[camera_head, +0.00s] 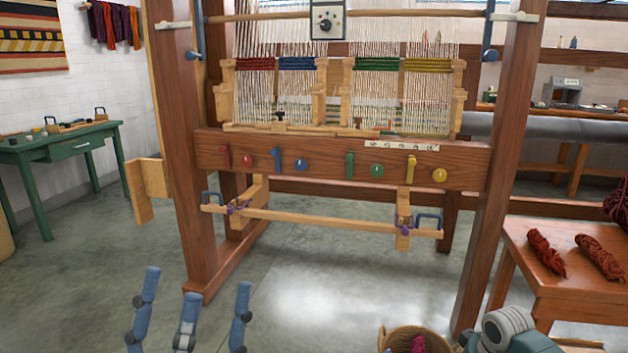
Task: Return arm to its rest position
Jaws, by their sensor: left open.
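My left gripper (192,297) is at the bottom left, with its blue-grey fingers pointing up and spread wide. It is open, nothing shows between the fingers, and it appears against the bare floor in front of the loom. My right gripper is out of view; a grey arm link of mine shows at the bottom right. Two red wool skeins, a left one (546,252) and a right one (600,257), lie on a wooden bench (560,292) at the right. A darker skein (617,202) is cut by the right edge.
A large wooden loom (340,158) with coloured levers and a low bar (320,220) fills the middle. A wicker basket (437,344) with purple-red wool stands at the bottom, beside my arm link. A green table (70,148) is at the left. The floor at left front is clear.

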